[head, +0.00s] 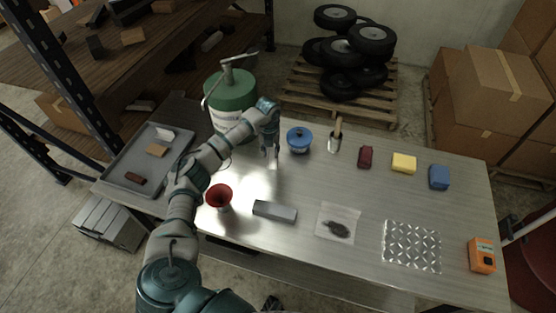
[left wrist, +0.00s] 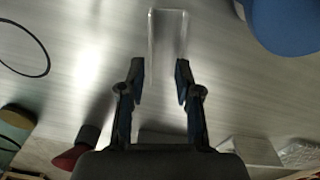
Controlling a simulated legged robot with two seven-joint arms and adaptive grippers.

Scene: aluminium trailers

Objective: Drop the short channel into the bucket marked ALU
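My left gripper (head: 271,152) is over the back part of the metal table, just left of a blue-lidded pot. In the left wrist view its two fingers (left wrist: 160,78) are apart with nothing gripped. A pale, shiny channel-like piece with a long rectangular outline (left wrist: 168,14) lies on the table just beyond the fingertips, roughly in line with the gap. In the head view I cannot make it out in the glare by the gripper. No bucket with a readable ALU mark shows. My right gripper is not in view.
The blue-lidded pot (head: 299,141) stands close on the right. A red funnel-like cup (head: 218,195) and grey bar (head: 275,211) lie in front. A green drum (head: 232,95) stands behind left; a grey tray (head: 148,160) lies left. A bagged dark part (head: 338,224) is front right.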

